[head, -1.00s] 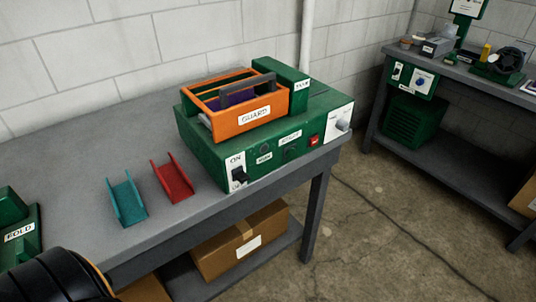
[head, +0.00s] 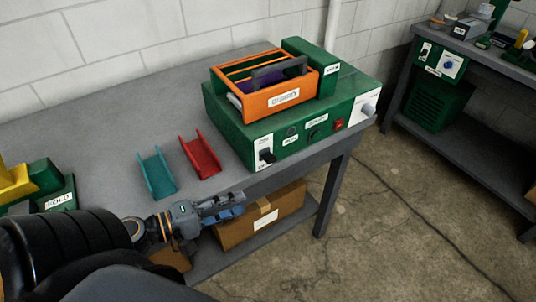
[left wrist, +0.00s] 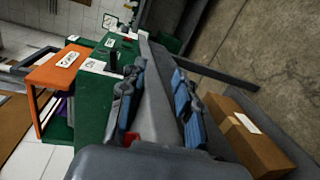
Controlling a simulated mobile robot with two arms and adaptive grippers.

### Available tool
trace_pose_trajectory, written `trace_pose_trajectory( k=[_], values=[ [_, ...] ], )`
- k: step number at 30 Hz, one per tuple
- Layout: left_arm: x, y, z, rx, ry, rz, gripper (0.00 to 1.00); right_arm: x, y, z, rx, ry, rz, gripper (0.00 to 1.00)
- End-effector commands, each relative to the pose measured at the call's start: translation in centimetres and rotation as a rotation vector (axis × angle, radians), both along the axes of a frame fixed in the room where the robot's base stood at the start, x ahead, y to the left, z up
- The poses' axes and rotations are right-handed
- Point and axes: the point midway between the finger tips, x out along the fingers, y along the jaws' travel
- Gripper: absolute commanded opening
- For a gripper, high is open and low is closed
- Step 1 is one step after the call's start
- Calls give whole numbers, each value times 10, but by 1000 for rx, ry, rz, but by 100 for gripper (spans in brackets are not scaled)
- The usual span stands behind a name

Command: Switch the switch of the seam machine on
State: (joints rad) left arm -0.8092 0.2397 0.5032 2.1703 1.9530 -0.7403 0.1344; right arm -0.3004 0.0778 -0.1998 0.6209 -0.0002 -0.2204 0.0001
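The seam machine (head: 235,125) is a green box with an orange part labelled GUARD (head: 280,97) on top, at the back of the grey bench. Its black lever switch (head: 266,156) sits on a white plate at the left end of the front panel. The lever seems to stick out and down; its exact position is hard to tell. My left gripper (head: 240,204) is empty and in front of the bench edge, below and left of the switch, not touching it. In the left wrist view its blue-padded fingers (left wrist: 158,103) are apart, with the machine (left wrist: 92,105) beyond. My right gripper is not in view.
A teal channel (head: 158,175) and a red channel (head: 201,155) lie on the bench left of the machine. A cardboard box (head: 262,220) is on the shelf below. A green FOLD machine (head: 50,190) stands at left. A second bench (head: 470,75) is at right.

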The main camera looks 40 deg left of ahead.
Motion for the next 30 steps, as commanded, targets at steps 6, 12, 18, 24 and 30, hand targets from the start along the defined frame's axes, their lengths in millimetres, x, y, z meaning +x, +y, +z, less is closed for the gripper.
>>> trace_pose_trajectory(
  k=[6, 12, 18, 24, 30],
  values=[
    [0, 29, 47, -156, -63, 85, 33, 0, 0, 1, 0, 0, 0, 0],
    [8, 32, 58, -195, -79, 102, 33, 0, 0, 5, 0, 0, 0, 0],
    [40, 18, 60, -193, -79, 99, 33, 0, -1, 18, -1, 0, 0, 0],
    [81, 1, 61, -189, -78, 99, 33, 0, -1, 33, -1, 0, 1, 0],
    [112, -11, 58, -191, -77, 102, 33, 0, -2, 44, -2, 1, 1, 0]
  ],
)
